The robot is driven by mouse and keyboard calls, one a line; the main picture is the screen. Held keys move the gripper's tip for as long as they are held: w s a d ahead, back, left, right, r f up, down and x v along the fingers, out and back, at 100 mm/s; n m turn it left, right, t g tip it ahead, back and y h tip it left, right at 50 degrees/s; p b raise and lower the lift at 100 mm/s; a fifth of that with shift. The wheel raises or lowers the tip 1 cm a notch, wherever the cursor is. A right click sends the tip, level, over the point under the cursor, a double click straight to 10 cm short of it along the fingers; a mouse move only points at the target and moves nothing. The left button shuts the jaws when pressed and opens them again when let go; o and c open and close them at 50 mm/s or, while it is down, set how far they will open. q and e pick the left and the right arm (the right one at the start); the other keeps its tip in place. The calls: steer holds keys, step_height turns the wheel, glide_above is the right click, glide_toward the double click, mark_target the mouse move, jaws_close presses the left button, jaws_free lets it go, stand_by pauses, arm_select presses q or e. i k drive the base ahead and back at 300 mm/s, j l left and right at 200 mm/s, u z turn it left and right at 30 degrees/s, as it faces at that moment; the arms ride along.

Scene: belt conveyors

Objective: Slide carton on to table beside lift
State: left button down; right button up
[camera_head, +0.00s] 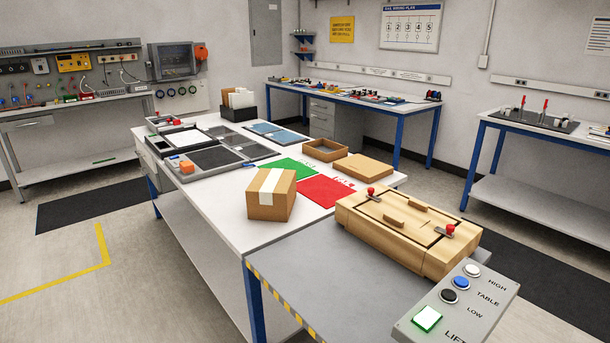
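The carton (284,207), a closed brown cardboard box with a white strip of tape over its top and side, sits upright on the white table (222,203) near the end that meets the lift. The lift's grey platform (325,265) adjoins this table end, looks roughly level with it, and has a yellow-black striped edge. A wooden case (385,238) with red-knobbed clamps stands at the platform's far right side. The lift's control box (455,306) has HIGH, TABLE and LOW labels, and its green button is lit. Neither of my grippers shows.
A green mat (291,167) and a red mat (322,190) lie behind the carton, with an open cardboard box (325,150) and a flat brown box (362,167) beyond. Black trays (213,158) fill the table's far left. The platform's front left is bare.

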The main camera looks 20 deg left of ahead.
mark_target(272, 196)
steer(key=j+z, duration=0.1)
steer(key=z, duration=0.3)
steer(key=i+j+z, duration=0.1)
steer(key=z, duration=0.35)
steer(key=j+z, duration=0.2)
steer(key=z, duration=0.2)
steer(key=j+z, duration=0.35)
steer(key=j, duration=0.15)
steer(key=k+j+z, duration=0.2)
steer(key=j+z, duration=0.15)
steer(key=j, duration=0.15)
steer(key=k+j+z, duration=0.1)
steer(key=j, duration=0.25)
steer(key=k+j+z, duration=0.15)
steer(key=j, duration=0.2)
steer(key=k+j+z, duration=0.1)
steer(key=j, duration=0.25)
steer(key=k+j, duration=0.15)
steer(key=j, duration=0.2)
steer(key=k+j+z, duration=0.1)
steer(key=j, duration=0.25)
steer(key=k+j, duration=0.25)
